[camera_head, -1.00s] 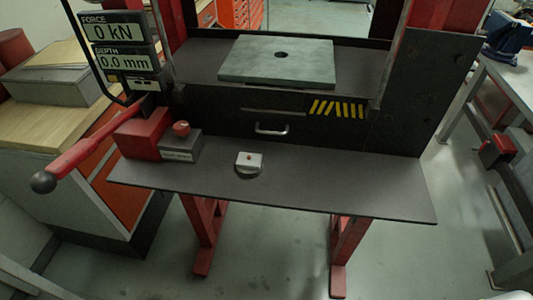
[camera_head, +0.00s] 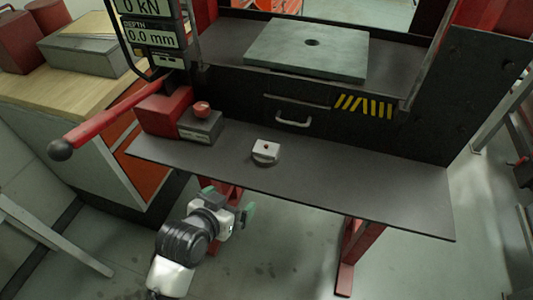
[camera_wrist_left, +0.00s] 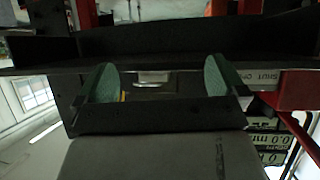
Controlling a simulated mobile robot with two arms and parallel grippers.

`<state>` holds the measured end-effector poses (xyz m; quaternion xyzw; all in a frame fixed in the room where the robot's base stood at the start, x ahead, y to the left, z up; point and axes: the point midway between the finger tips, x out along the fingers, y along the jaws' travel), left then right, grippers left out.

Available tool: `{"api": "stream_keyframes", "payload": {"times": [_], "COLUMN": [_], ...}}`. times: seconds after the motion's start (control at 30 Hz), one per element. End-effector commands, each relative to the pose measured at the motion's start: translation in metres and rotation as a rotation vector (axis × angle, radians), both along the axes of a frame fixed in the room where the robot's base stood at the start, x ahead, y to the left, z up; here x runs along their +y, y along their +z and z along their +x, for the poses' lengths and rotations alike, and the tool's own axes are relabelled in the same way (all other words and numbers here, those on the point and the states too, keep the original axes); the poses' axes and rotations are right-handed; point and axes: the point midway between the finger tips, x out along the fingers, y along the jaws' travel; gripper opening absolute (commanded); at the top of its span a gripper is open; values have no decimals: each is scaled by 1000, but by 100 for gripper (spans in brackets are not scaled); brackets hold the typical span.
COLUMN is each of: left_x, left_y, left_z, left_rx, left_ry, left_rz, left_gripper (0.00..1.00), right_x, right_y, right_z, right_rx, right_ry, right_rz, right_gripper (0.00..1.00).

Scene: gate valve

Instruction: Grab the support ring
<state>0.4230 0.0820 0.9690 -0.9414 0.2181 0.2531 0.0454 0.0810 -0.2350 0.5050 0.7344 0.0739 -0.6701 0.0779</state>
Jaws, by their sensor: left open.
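No plain ring shape can be made out. My left gripper (camera_head: 228,201) is open and empty, in front of the shelf's near edge and left of the small piece. Its green-padded fingers stand apart in the left wrist view (camera_wrist_left: 160,78), with a blurred pale shape between them in the background. My right gripper is not in view.
A red block (camera_head: 163,110), a grey box with a red knob (camera_head: 201,122) and a red lever (camera_head: 110,113) are at left. The shelf's right half is clear.

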Motion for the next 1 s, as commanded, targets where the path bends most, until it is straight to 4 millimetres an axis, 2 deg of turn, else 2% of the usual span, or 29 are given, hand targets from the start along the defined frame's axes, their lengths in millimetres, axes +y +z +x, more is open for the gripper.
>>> {"api": "stream_keyframes", "payload": {"times": [0.03, 0.1, 0.23, 0.5, 0.77, 1.0], "left_x": [-11, -22, -33, -51, -59, -72], "left_y": [19, 38, 52, 41, 38, 32], "left_z": [10, 19, 29, 63, 78, 107], "left_rx": [-72, -147, -207, -208, -206, -205], "left_ry": [-22, -43, -59, -59, -59, -59], "left_rz": [-27, -56, -80, -81, -80, -81], "left_gripper": [100, 100, 100, 100, 100, 100], "right_x": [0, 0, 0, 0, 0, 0], "right_y": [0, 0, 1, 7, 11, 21], "right_z": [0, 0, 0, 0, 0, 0], "right_rx": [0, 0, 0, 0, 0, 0], "right_ry": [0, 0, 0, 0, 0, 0], "right_rz": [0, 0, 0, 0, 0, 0], "right_gripper": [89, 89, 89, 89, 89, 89]}}
